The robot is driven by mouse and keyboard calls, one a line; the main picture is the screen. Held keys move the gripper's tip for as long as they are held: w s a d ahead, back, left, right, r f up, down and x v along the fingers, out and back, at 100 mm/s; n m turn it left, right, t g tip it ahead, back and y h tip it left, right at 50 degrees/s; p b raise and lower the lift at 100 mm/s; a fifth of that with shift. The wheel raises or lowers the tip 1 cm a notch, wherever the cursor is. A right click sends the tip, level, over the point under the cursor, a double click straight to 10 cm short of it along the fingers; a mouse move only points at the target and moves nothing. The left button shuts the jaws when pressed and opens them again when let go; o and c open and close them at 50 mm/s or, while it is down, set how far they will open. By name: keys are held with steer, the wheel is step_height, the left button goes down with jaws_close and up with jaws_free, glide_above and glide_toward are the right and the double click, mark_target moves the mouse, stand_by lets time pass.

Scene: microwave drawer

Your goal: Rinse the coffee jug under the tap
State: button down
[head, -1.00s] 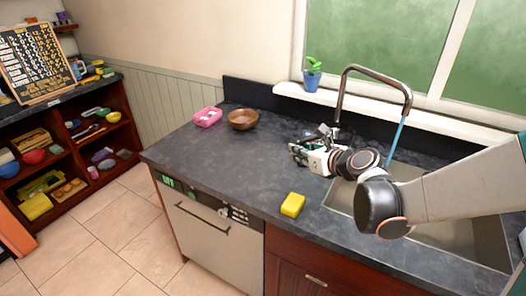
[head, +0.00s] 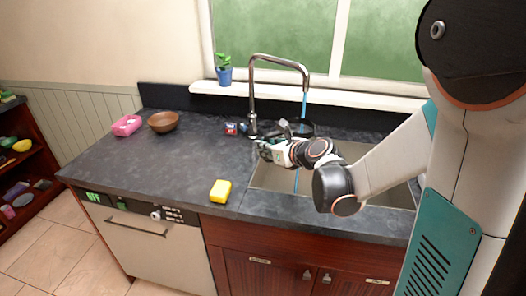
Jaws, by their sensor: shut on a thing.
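The tap (head: 277,60) arches over the sink (head: 375,190), and a blue stream of water (head: 304,103) falls from its spout. A dark, round-rimmed thing (head: 302,129), which looks like the coffee jug, is under the stream, just behind my gripper (head: 284,131). My gripper is shut on it near the tap's base, at the back left of the sink. My wrist hides most of the jug, so its tilt and contents cannot be told. More blue water (head: 297,180) shows below my wrist, in the sink.
A yellow sponge (head: 220,191) lies at the counter's front edge. A pink container (head: 127,125), a brown bowl (head: 164,122) and a small red-and-blue item (head: 231,128) stand along the back. A potted plant (head: 224,70) sits on the sill. The middle counter (head: 150,165) is clear.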

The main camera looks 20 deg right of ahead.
steer(key=w+d+f+b, duration=0.2)
steer(key=w+d, duration=0.4)
steer(key=w, duration=0.2)
steer(key=shift+w+d, duration=0.3)
steer(key=shift+w, duration=0.1)
steer(key=shift+f, duration=0.1)
stand_by(0.6)
steer(key=shift+s+d, duration=0.15)
steer(key=shift+d, duration=0.05)
steer(key=shift+s+d, duration=0.25)
steer(key=shift+d, duration=0.05)
steer(key=shift+w+a, duration=0.15)
steer(key=shift+a, duration=0.05)
steer(key=shift+w+a, duration=0.25)
steer(key=shift+a, duration=0.05)
stand_by(0.4)
